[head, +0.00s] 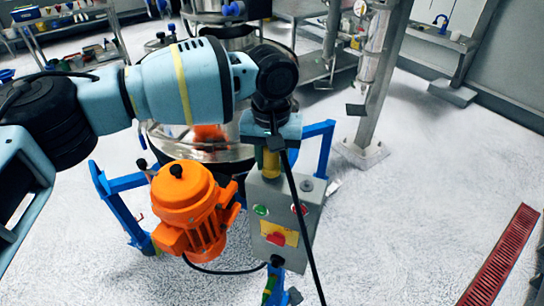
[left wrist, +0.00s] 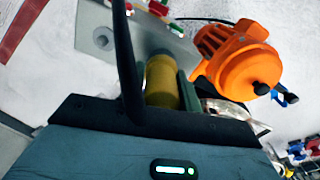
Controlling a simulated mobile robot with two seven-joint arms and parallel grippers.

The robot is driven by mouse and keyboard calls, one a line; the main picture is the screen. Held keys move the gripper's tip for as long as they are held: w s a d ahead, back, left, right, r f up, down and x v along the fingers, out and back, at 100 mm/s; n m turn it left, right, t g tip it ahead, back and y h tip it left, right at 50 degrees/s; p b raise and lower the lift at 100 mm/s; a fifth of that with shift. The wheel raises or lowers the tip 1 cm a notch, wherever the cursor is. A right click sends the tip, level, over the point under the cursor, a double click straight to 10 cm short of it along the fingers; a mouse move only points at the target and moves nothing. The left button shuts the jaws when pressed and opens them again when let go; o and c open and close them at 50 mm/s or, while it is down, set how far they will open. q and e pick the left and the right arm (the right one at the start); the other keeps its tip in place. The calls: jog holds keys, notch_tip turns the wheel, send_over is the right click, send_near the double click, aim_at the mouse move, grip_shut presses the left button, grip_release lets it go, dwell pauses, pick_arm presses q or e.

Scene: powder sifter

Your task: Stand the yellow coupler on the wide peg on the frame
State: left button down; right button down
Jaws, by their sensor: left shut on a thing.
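My left gripper (head: 271,148) points down over the grey control box (head: 275,215) on the blue frame (head: 322,140). It is shut on the yellow coupler (head: 271,165), which is upright at the top of the box. In the left wrist view the yellow coupler (left wrist: 161,78) sits between the fingers, above or on a grey plate (left wrist: 135,35). A round grey peg (left wrist: 103,38) stands on that plate beside the coupler; it also shows in the head view (head: 307,185). The coupler's lower end is hidden, so I cannot tell whether it touches a peg. My right gripper is out of view.
An orange motor (head: 190,205) stands close left of the box. The steel sifter drum (head: 205,140) is behind. A black cable hangs across the box front. A steel post (head: 375,90) stands behind right; a red floor grate (head: 500,255) lies at right. Floor between is clear.

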pick_arm(q)
jog(key=shift+f, duration=0.35)
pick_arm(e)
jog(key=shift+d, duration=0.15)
pick_arm(q)
jog(key=c, duration=0.9)
grip_release()
notch_tip(320, 180, up, 6)
jog(key=shift+r, duration=0.9)
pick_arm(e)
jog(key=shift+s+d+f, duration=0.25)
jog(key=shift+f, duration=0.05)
pick_arm(q)
jog(key=shift+f, duration=0.1)
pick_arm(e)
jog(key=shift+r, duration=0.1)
